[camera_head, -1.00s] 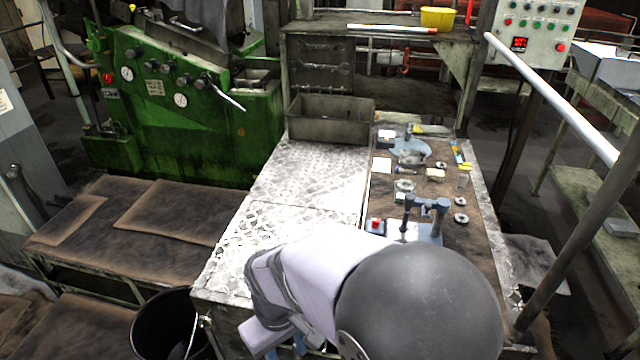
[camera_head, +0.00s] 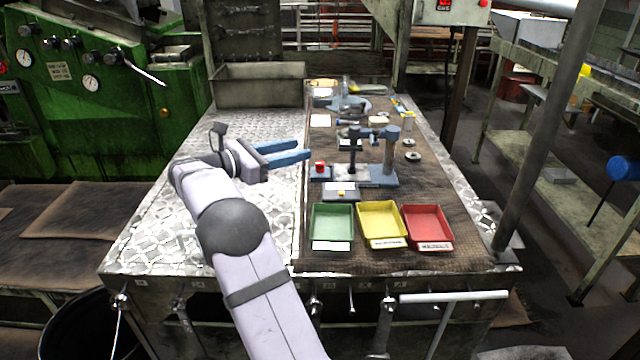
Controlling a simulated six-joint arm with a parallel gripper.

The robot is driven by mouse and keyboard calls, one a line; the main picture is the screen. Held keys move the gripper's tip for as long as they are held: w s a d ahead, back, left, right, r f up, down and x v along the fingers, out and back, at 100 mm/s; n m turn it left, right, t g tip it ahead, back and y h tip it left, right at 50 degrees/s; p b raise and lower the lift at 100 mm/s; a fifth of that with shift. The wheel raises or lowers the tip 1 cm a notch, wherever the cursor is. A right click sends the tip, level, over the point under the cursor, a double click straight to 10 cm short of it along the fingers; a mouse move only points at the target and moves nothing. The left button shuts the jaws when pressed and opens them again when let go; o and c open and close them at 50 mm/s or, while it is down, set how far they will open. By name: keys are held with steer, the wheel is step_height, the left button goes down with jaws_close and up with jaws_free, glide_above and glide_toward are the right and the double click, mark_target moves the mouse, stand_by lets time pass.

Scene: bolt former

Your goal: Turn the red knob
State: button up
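A small red knob (camera_head: 320,167) sits on a dark blue-grey box (camera_head: 320,178) on the brown mat, left of a blue stand (camera_head: 384,172). My gripper (camera_head: 306,150) has two blue fingers pointing right, with a gap between them and nothing visible in it. In the picture its tips are just up and left of the red knob, apart from it. I cannot tell their exact height above the table.
Green (camera_head: 332,222), yellow (camera_head: 381,221) and red (camera_head: 427,225) trays stand at the front of the mat. A grey metal bin (camera_head: 258,88) is at the back left. The bare metal tabletop (camera_head: 150,235) on the left is free.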

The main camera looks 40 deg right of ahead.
steer(key=shift+d+r+h, duration=0.6)
glide_toward(320, 163)
steer(key=d, duration=0.3)
steer(key=shift+g, duration=0.3)
steer(key=d, duration=0.2)
steer(key=s+d, duration=0.1)
steer(key=d, duration=0.2)
steer(key=shift+s+d+f+p, duration=0.1)
steer(key=shift+s+f+p, duration=0.05)
steer(key=shift+f+p, duration=0.15)
steer(key=shift+s+d, duration=0.15)
steer(key=shift+d, duration=0.75)
jaws_close()
